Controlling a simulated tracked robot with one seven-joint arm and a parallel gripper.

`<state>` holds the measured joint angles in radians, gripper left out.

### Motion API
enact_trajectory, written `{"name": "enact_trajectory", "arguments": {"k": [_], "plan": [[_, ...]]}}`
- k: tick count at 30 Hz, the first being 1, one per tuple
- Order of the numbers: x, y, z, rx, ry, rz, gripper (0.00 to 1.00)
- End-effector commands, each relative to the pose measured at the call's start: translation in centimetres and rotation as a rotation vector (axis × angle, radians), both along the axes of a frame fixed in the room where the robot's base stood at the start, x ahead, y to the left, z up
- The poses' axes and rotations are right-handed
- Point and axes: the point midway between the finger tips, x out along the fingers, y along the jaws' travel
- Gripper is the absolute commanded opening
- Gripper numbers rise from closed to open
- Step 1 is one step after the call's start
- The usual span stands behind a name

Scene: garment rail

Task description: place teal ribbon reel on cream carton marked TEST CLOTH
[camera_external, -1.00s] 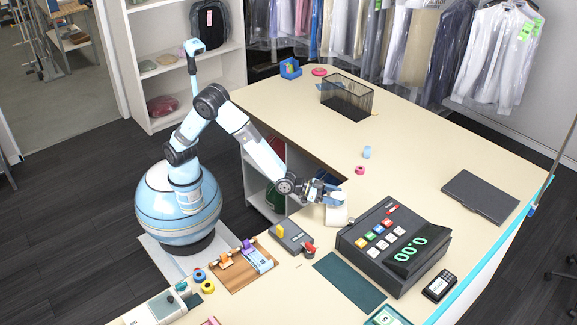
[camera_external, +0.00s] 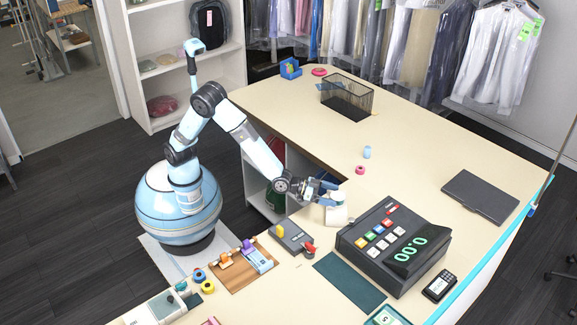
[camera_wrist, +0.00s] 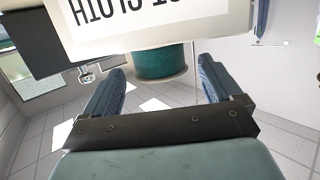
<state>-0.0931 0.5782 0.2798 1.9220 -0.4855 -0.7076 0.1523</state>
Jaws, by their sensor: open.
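The cream carton marked TEST CLOTH (camera_wrist: 150,27) fills the top of the wrist view, with its black lettering upside down and partly cut off. In the camera_external view the carton (camera_external: 337,216) is a small pale block on the counter beside the register. The teal ribbon reel (camera_wrist: 160,62) meets the carton's edge in the inverted wrist view, so it appears to stand on the carton's top. My gripper (camera_wrist: 163,70) is open, one finger on each side of the reel with gaps showing. In the camera_external view my gripper (camera_external: 334,194) is at the carton's top.
A black cash register (camera_external: 393,245) stands just right of the carton. A pink reel (camera_external: 360,170) and a light blue reel (camera_external: 367,152) are behind it. A stapler-like grey device (camera_external: 292,237) is at the front left.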

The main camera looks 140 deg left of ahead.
Motion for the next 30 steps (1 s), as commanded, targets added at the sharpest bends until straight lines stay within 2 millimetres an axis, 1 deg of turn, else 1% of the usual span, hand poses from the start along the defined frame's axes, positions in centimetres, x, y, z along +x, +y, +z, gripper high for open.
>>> {"name": "enact_trajectory", "arguments": {"k": [1, 9, 15, 21, 26, 30], "plan": [[-0.7, -0.6, 0.2, -0.001, 0.001, -0.002, 0.92], [-4.7, -3.9, 1.3, 0.000, -0.001, -0.002, 0.92], [-6.9, -5.6, 1.8, 0.000, -0.001, 0.000, 0.92], [-7.9, -6.4, 2.1, 0.000, 0.000, 0.000, 0.92], [-8.1, -6.5, 2.1, 0.000, 0.000, 0.000, 0.92], [-8.3, -7.2, 2.9, -0.027, 0.005, -0.021, 0.92]]}}
